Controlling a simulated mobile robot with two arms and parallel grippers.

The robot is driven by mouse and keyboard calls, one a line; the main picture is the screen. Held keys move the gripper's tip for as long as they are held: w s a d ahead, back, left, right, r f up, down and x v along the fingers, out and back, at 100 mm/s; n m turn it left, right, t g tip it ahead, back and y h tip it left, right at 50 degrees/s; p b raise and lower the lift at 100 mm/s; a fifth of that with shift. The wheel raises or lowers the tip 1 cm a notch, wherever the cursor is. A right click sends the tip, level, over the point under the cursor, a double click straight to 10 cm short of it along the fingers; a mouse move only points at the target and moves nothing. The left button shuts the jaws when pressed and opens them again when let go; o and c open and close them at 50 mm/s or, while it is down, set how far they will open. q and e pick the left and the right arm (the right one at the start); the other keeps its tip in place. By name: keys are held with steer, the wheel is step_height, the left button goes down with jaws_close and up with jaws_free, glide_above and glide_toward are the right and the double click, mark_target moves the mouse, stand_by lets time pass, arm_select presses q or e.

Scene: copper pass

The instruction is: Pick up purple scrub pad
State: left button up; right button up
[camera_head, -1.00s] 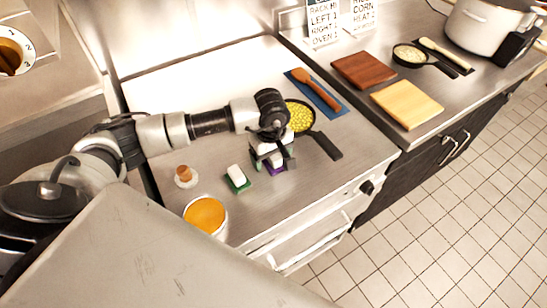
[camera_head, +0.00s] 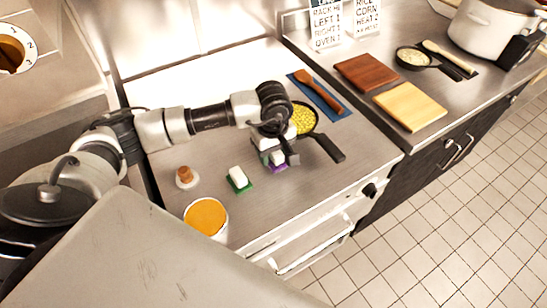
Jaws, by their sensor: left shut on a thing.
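The purple scrub pad (camera_head: 279,168) has a white block on its top and is at the middle of the steel counter. My left gripper (camera_head: 276,154) comes from above, shut on the pad, and its fingers hide part of it. I cannot tell for sure whether the pad touches the counter or is just above it. My right gripper is not in view.
A green scrub pad with a white block (camera_head: 238,178) lies just left. A small corked jar (camera_head: 185,177) and an orange-filled pot (camera_head: 206,217) stand further left. A pan of yellow corn (camera_head: 303,119) is close behind on the right, its handle (camera_head: 328,147) pointing forward.

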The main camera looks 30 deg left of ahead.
arm_select(q)
steer(key=shift+r+b, duration=0.35)
steer(key=shift+r, duration=0.45)
steer(key=s+d+r+b, duration=0.2)
steer(key=s+d+r, duration=0.3)
steer(key=d, duration=0.5)
step_height(320, 180, up, 2)
steer(key=shift+d+r+b, duration=0.15)
steer(key=shift+d+b, duration=0.15)
steer(key=shift+b, duration=0.05)
